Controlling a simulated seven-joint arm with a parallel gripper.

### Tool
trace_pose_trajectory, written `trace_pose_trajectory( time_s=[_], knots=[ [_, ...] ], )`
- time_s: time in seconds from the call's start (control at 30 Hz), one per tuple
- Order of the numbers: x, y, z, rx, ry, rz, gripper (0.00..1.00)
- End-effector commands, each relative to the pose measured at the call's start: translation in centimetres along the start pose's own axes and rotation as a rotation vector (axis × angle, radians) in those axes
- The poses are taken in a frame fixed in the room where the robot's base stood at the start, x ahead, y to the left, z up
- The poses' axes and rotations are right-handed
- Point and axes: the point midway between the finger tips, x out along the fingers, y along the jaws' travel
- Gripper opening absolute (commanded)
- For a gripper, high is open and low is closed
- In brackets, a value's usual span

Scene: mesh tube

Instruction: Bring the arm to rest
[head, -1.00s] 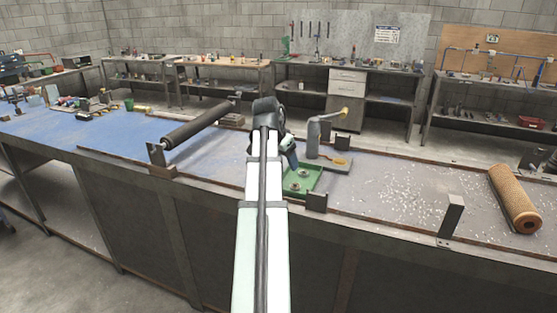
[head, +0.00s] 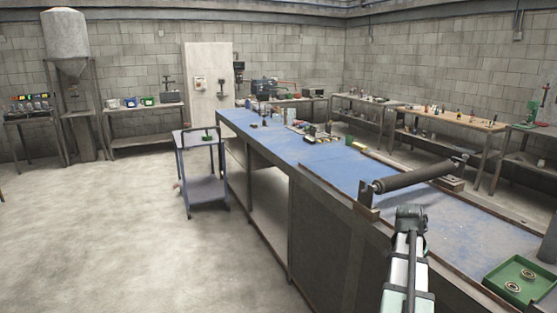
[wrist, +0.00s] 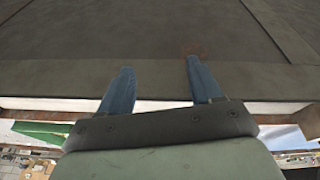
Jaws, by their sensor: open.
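My arm (head: 406,272) reaches up from the bottom of the head view, in front of the long workbench's near side. Its far end is seen from behind, and the fingers are hidden there. In the wrist view my gripper (wrist: 157,88) shows two blue fingers spread apart with nothing between them. Beyond the fingers is a dark grey panel surface (wrist: 130,35), with a lighter edge strip just behind the fingertips. I cannot tell how far the fingers are from it.
The long blue-topped workbench (head: 300,150) carries a dark roller (head: 415,177) on brackets and a green tray (head: 535,270) with metal rings. A small trolley (head: 203,180) stands left of the bench. The concrete floor (head: 110,230) at left is open.

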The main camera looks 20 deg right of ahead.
Motion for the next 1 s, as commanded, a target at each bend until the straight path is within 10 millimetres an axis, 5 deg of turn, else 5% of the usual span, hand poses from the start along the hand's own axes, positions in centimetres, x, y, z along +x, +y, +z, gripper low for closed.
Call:
trace_pose_trajectory(
  time_s=[0.2, 0.5, 0.8, 1.0],
  knots=[
    [3.2, -7.6, 7.7, -0.23, -0.036, -0.048, 0.64],
    [6.6, -15.5, 19.2, -0.534, -0.077, -0.109, 0.64],
    [9.4, -20.3, 31.9, -0.834, -0.117, -0.165, 0.64],
    [10.9, -21.6, 40.5, -1.029, -0.142, -0.198, 0.64]
  ],
)
